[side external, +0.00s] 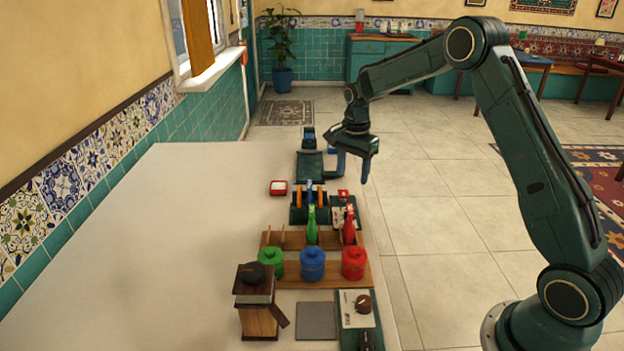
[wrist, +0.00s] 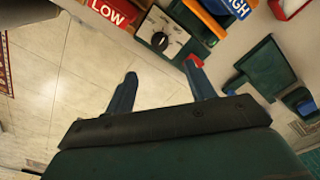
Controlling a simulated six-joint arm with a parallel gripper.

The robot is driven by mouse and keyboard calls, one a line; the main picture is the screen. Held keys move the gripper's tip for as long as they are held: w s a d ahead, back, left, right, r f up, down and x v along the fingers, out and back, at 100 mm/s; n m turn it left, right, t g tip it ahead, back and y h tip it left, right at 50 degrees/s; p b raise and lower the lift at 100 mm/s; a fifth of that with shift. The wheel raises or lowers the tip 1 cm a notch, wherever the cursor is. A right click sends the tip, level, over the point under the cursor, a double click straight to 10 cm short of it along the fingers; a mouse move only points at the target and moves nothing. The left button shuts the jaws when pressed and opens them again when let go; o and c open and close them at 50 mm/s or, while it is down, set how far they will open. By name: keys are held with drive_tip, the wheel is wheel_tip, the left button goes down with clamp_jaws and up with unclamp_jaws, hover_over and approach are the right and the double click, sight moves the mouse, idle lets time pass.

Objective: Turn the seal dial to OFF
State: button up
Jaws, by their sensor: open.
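A dial with a dark knob on a pale plate (wrist: 160,41) shows at the top of the wrist view, beyond my fingertips. Its lettering is too small to read. A pale panel (side external: 339,217) is partly visible below my gripper in the side view. Another pale plate (side external: 350,318) with a brown knob (side external: 363,303) is at the front of the table; I cannot tell from lettering which is the seal dial. My gripper (side external: 353,172) is open and empty above the table's right edge. Its two separated fingers (wrist: 161,76) also show in the wrist view, apart from the dial.
A rack with orange and blue upright parts (side external: 310,205) stands left of the pale panel. Green, blue (side external: 312,264) and red jars stand nearer the camera. The table's left side is mostly clear.

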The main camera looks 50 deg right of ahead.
wheel_tip(320, 180, down, 12)
drive_tip(key=shift+f, duration=0.2)
idle(0.4)
drive_tip(key=shift+c, duration=0.2)
drive_tip(key=c, duration=0.9)
